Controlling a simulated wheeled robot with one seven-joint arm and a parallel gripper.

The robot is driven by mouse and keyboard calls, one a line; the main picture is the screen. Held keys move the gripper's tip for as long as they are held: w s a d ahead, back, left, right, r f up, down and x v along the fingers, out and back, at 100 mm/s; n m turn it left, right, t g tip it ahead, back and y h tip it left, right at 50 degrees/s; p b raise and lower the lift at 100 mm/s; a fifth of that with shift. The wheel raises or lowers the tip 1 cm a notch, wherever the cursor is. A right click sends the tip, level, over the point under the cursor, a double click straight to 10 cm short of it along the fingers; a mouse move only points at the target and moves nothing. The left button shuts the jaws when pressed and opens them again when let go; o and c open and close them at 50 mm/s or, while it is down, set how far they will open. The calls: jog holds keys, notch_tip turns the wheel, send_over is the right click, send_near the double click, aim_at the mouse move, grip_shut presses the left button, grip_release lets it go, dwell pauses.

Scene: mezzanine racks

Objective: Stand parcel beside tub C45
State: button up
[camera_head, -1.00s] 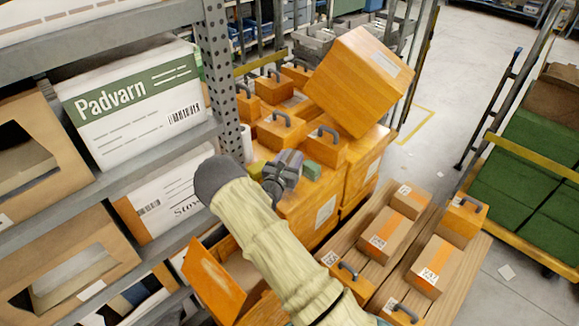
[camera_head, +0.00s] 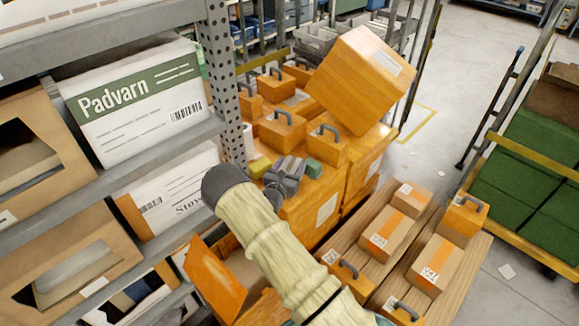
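On a wooden board at the lower right lie cardboard parcels with orange tape, among them a rear one (camera_head: 409,199), a middle one (camera_head: 391,238) and a front one (camera_head: 436,266). Orange tubs with dark handles stand there too, one at the right (camera_head: 465,216) and one at the front left (camera_head: 345,278). Their labels are too small to read surely, so I cannot pick out C45. My gripper (camera_head: 286,172) is over the orange crate top, between a small yellow block (camera_head: 260,167) and a small green block (camera_head: 314,168). Its fingers are unclear, and I see no parcel in it.
More handled orange tubs (camera_head: 282,130) stand behind my gripper. A large orange box (camera_head: 360,82) sits tilted on the stack. A metal rack (camera_head: 225,75) with cartons is close on the left. A cart with green crates (camera_head: 540,150) stands right.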

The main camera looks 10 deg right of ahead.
jog(key=shift+o, duration=0.4)
jog(key=shift+d, duration=0.15)
jog(key=shift+r, duration=0.1)
jog(key=shift+r, duration=0.15)
jog(key=b+v, duration=0.2)
jog(key=v, duration=1)
